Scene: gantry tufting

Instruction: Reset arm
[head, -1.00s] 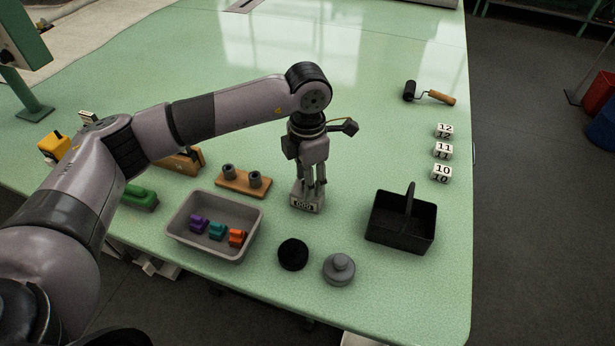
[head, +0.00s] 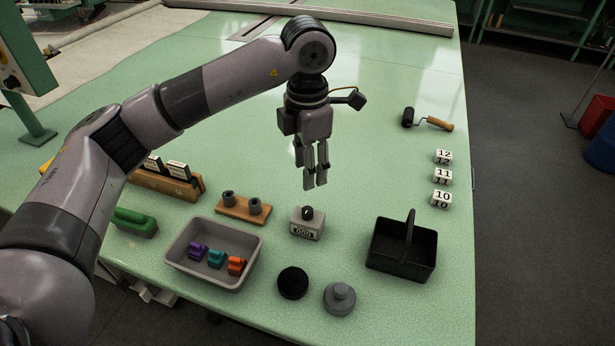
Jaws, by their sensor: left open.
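My left gripper (head: 316,184) is open and empty. It hangs fingers down above the green table (head: 390,125), behind and above a small grey counter box (head: 307,223). The box has a dark knob on top and a number window on its front. The fingers are apart from the box. My left arm reaches in from the left and bends down at the wrist. My right gripper is not in the picture.
Near the box are a grey tray (head: 183,267) with purple, teal and orange pieces, a wooden block (head: 243,209) with two grey cylinders, and a black basket (head: 388,258). A black disc (head: 293,282), grey weight (head: 340,298), roller (head: 426,119) and numbered cubes (head: 442,177) also lie there.

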